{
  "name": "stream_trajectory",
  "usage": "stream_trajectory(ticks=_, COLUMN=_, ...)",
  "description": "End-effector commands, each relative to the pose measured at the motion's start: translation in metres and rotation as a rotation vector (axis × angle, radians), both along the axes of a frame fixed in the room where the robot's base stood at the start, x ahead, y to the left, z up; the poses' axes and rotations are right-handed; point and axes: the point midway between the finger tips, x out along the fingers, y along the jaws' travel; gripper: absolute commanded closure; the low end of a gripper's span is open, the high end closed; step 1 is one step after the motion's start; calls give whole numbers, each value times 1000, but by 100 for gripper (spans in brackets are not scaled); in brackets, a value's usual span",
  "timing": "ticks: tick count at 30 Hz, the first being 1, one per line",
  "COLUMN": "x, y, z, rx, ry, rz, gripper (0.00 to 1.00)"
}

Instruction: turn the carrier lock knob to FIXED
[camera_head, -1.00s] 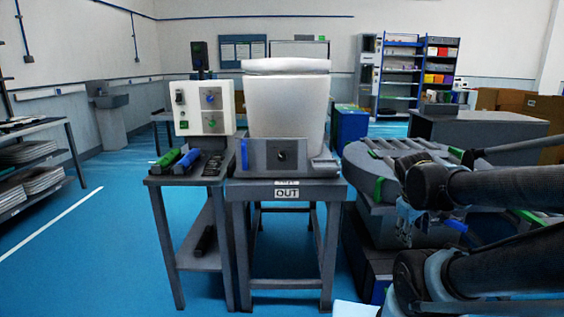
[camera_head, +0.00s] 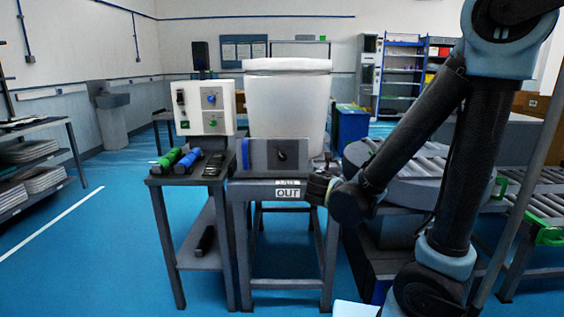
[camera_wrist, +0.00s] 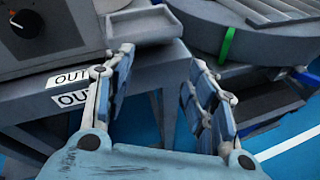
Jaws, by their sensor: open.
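The carrier lock knob is a small round black knob (camera_head: 282,156) on the grey front panel (camera_head: 262,154) of the carrier, below the white tank. In the wrist view the knob (camera_wrist: 26,22) shows at the upper left, with a light pointer mark; its labels are too small to read. My gripper (camera_wrist: 160,90) is open and empty in the wrist view, to the right of and below the knob, apart from it. In the head view my gripper (camera_head: 318,188) is at the right front corner of the OUT stand, small and partly hidden by my arm.
The white tank (camera_head: 287,105) stands on the OUT stand (camera_head: 284,192). A side table on the left holds a control box (camera_head: 205,108) and a green (camera_head: 168,158) and a blue grip (camera_head: 188,160). A round roller table (camera_head: 400,175) stands close on the right.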

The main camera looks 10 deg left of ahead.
Motion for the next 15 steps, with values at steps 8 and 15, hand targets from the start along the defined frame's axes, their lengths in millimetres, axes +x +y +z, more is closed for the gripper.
stream_trajectory(ticks=8, x=-42, y=106, z=15, rx=-347, ry=-229, rz=292, gripper=49)
stream_trajectory(ticks=15, x=-66, y=142, z=20, rx=-484, ry=-337, rz=381, gripper=49)
